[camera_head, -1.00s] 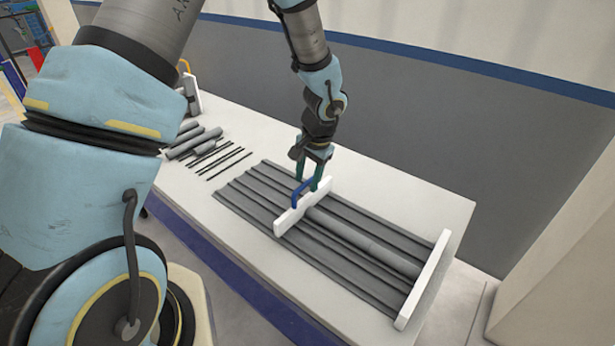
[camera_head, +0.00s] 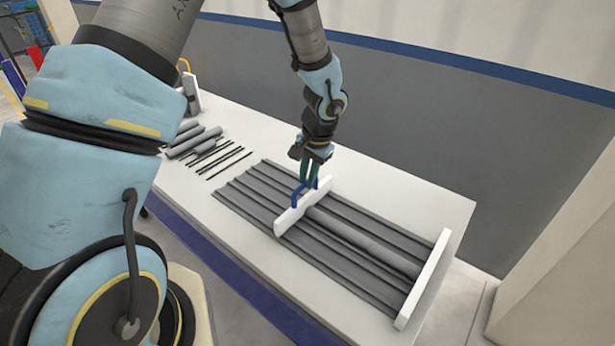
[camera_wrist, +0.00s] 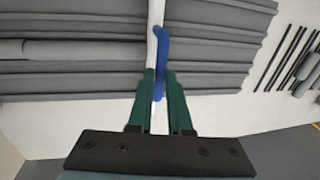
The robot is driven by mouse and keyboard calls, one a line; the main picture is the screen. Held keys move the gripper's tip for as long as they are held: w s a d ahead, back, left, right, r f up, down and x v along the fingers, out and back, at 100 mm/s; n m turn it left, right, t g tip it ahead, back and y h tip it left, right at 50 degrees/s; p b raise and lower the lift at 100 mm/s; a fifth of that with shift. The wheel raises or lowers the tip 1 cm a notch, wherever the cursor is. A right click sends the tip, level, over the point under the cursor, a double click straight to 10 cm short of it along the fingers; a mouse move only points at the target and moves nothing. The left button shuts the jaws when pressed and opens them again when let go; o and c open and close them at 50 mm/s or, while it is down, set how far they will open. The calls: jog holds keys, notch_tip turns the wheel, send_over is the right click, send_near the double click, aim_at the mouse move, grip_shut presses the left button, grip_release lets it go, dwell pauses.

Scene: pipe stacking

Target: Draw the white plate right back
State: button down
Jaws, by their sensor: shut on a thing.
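The white plate (camera_head: 301,207) stands across the grey ribbed rack (camera_head: 252,207), partway along it. A blue handle (camera_head: 296,192) rises from the plate; it also shows in the wrist view (camera_wrist: 162,55). My gripper (camera_head: 309,183) is at the handle, its green fingers shut on it. In the wrist view my fingers (camera_wrist: 160,85) lie on either side of the handle, and the plate (camera_wrist: 151,45) runs edge-on just beside it. A grey pipe (camera_head: 365,243) lies in a groove on the right side of the plate.
A white end bar (camera_head: 423,280) closes the rack's right end. Loose grey pipes (camera_head: 192,139) and thin black rods (camera_head: 228,163) lie on the white table (camera_head: 420,198) to the left. A white upright part with an orange handle (camera_head: 190,92) stands at the far left.

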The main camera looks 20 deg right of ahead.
dwell(0.8)
jog(key=w+a+p, duration=0.1)
jog(key=w+a, duration=0.5)
jog(key=w, duration=0.5)
jog(key=w+a+p, duration=0.1)
jog(key=w+a, duration=0.6)
jog(key=w, duration=0.5)
jog(key=shift+w, duration=0.2)
jog(key=shift+r, duration=0.1)
jog(key=c, duration=1.1)
grip_release()
jog(key=shift+w, duration=0.1)
jog(key=shift+o, duration=1.3)
notch_tip(320, 180, up, 10)
jog(key=s+d+b, duration=0.1)
jog(key=s+b, duration=0.1)
jog(key=shift+r, duration=0.25)
